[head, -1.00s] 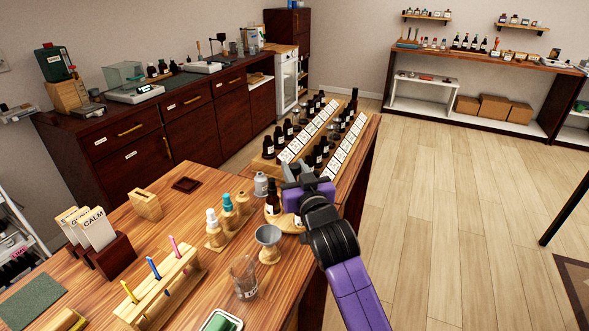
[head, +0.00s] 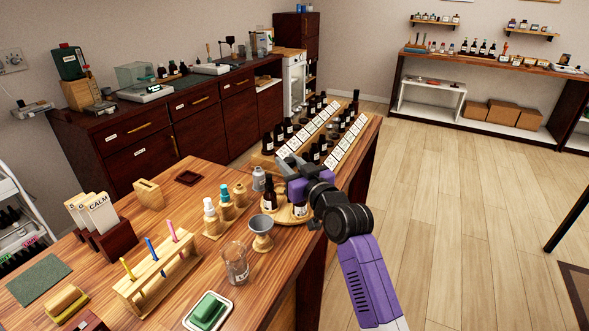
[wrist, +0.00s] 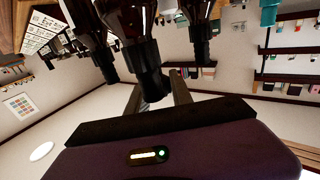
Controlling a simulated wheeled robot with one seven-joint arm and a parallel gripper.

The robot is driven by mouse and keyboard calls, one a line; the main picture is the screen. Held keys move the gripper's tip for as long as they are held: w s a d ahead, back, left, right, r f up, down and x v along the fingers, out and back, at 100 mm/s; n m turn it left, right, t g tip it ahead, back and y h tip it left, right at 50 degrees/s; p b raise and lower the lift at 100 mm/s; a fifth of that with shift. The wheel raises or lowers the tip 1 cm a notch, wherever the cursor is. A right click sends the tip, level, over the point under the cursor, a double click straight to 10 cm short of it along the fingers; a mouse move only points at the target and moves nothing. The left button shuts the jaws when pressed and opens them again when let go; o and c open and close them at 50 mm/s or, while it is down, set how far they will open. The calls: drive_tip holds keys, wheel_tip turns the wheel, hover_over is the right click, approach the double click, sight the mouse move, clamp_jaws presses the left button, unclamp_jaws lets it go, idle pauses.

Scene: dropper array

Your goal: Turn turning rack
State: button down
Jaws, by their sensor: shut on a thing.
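The turning rack (head: 288,219) is a low round wooden stand near the right edge of the front table. Dark dropper bottles stand on it: one (head: 270,195) shows at its left, another (head: 301,209) below my gripper. My gripper (head: 288,166) is over the rack's back right side, with its grey fingers pointing left. In the wrist view, which is upside down, the two fingers flank a black-capped dark bottle (wrist: 149,75), and the gripper is shut on it. Other dark bottles stand on both sides of it. My wrist hides the right part of the rack.
A funnel on a wooden stand (head: 262,233) and a glass beaker (head: 236,263) stand close in front. Small bottles on wooden bases (head: 227,204) are to the left. Stepped racks of bottles and cards (head: 322,140) fill the table behind. Floor to the right is clear.

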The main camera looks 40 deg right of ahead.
drive_tip(key=shift+d+f+n+t+y+b, duration=0.15)
drive_tip(key=shift+n+y+b, duration=0.85)
drive_tip(key=shift+y+b, duration=0.95)
drive_tip(key=shift+a+f+n+t+y+b, duration=0.15)
drive_tip(key=shift+n+y+b, duration=0.95)
drive_tip(key=shift+b, duration=1.5)
drive_tip(key=n+y+b, duration=0.2)
drive_tip(key=y+b, duration=0.1)
drive_tip(key=b, duration=0.1)
drive_tip(key=shift+r+g+y, duration=0.15)
drive_tip(key=shift+g+y, duration=0.2)
drive_tip(key=shift+g, duration=0.05)
drive_tip(key=shift+r+n+y+b, duration=0.1)
drive_tip(key=shift+n+y+b, duration=0.45)
drive_tip(key=shift+b, duration=0.3)
drive_tip(key=c, duration=1.1)
unclamp_jaws()
drive_tip(key=shift+c, duration=0.2)
drive_tip(key=v, duration=0.7)
drive_tip(key=shift+s+d, duration=0.2)
drive_tip(key=shift+s, duration=0.15)
drive_tip(key=shift+r, duration=0.15)
